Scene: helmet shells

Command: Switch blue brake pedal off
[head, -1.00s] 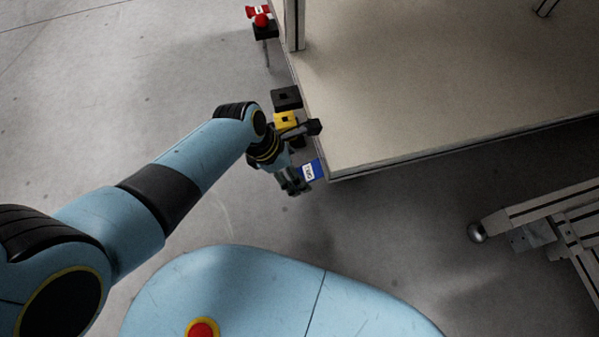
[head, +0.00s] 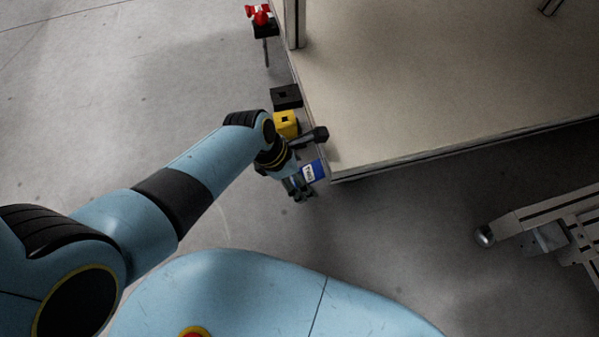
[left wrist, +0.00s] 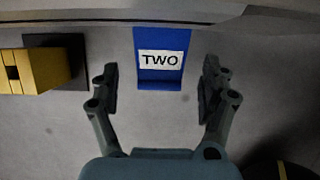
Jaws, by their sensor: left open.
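The blue brake pedal (head: 312,171) carries a white label and sits by the near left corner of the table. In the left wrist view the blue pedal (left wrist: 161,84) reads "TWO" and lies beyond and between my fingertips. My left gripper (head: 301,190) is right at the pedal in the head view. In the left wrist view my left gripper (left wrist: 160,88) is open, with one finger on each side of the pedal and nothing held. Whether a finger touches the pedal I cannot tell. My right gripper is not in view.
A red-topped device (head: 260,16) is farther back. The tabletop (head: 430,80) is bare. A metal frame (head: 545,232) stands at right. Floor in front is clear.

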